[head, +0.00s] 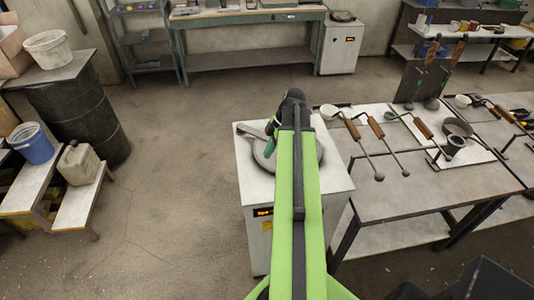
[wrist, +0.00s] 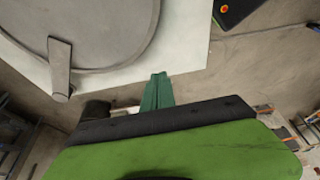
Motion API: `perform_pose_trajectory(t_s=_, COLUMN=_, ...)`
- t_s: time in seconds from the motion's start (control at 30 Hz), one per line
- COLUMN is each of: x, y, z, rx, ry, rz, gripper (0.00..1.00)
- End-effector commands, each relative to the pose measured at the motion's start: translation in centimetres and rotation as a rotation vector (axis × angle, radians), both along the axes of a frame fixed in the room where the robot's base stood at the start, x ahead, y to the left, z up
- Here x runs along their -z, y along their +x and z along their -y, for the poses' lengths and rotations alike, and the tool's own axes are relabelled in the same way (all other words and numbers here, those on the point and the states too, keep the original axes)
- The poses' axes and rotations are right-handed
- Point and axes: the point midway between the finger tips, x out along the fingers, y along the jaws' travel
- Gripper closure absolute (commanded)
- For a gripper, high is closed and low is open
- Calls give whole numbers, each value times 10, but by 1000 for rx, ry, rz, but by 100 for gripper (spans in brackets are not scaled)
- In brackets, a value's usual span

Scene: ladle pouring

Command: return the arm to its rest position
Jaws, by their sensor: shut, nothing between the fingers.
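My green arm reaches forward from the bottom of the head view over a white cabinet (head: 258,222). My gripper (head: 271,136) is small and mostly hidden by the arm's dark end there. In the wrist view my gripper (wrist: 157,78) shows green fingers together, with nothing between them. It is near the edge of the white cabinet top. A round grey lid (head: 262,153) with a handle lies on that top, partly behind my arm. The lid also fills the upper left of the wrist view (wrist: 100,25).
A grey table (head: 392,195) stands right of the cabinet, with several wooden-handled ladles (head: 364,137) and a dark upright plate (head: 420,82). A black drum (head: 85,120), a blue bucket (head: 32,146) and a beige canister (head: 78,165) are at left. The floor (head: 165,190) between is clear.

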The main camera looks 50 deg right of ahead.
Motion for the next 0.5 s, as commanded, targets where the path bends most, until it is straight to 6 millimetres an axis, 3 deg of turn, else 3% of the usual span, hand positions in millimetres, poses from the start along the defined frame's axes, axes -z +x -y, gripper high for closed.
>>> perform_pose_trajectory(t_s=0.33, x=3, y=7, z=-8, rx=-18, ry=1, rz=1, gripper=100)
perform_pose_trajectory(t_s=0.43, x=8, y=36, z=-44, rx=-99, ry=1, rz=0, gripper=100)
perform_pose_trajectory(t_s=0.5, x=13, y=64, z=-91, rx=-193, ry=0, rz=0, gripper=100)
